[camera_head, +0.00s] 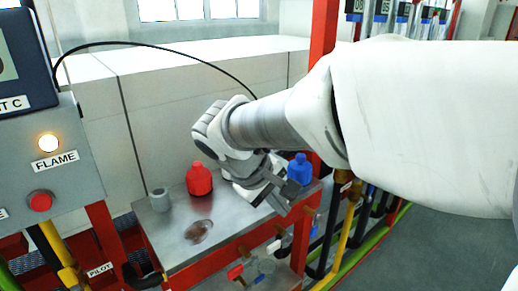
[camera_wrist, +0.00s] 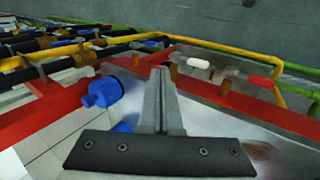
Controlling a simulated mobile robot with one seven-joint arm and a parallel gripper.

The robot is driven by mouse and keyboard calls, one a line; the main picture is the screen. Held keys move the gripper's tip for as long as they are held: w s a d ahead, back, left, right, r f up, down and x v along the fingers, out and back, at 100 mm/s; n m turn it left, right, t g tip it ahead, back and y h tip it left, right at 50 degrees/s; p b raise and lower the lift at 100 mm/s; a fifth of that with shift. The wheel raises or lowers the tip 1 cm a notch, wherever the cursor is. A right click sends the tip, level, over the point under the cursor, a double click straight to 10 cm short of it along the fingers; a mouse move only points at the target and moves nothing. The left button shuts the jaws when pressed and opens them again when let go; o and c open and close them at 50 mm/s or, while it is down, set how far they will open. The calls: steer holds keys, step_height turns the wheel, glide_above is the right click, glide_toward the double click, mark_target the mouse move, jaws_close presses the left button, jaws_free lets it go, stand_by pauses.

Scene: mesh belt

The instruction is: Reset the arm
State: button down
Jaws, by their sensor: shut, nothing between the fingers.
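My arm reaches in from the right in the head view, and my gripper (camera_head: 284,200) hangs over the right part of a small metal table (camera_head: 180,238). In the wrist view my gripper (camera_wrist: 160,75) has its two fingers together with nothing between them. A blue bottle (camera_head: 300,168) stands just beyond the gripper, partly hidden by it. It also shows in the wrist view (camera_wrist: 104,92), to the left of the fingers. A red bottle (camera_head: 199,179) stands left of the gripper, apart from it.
A grey cup (camera_head: 160,199) and a brown stain (camera_head: 198,231) are on the table's left part. A panel with a lit FLAME lamp (camera_head: 48,143) and a red button (camera_head: 40,201) stands at the left. Yellow pipes (camera_head: 354,228) and valves run along the right. Floor (camera_head: 440,250) is clear at lower right.

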steer(key=shift+s+a+r, duration=0.1)
steer(key=shift+a+r, duration=0.05)
steer(key=shift+r, duration=0.1)
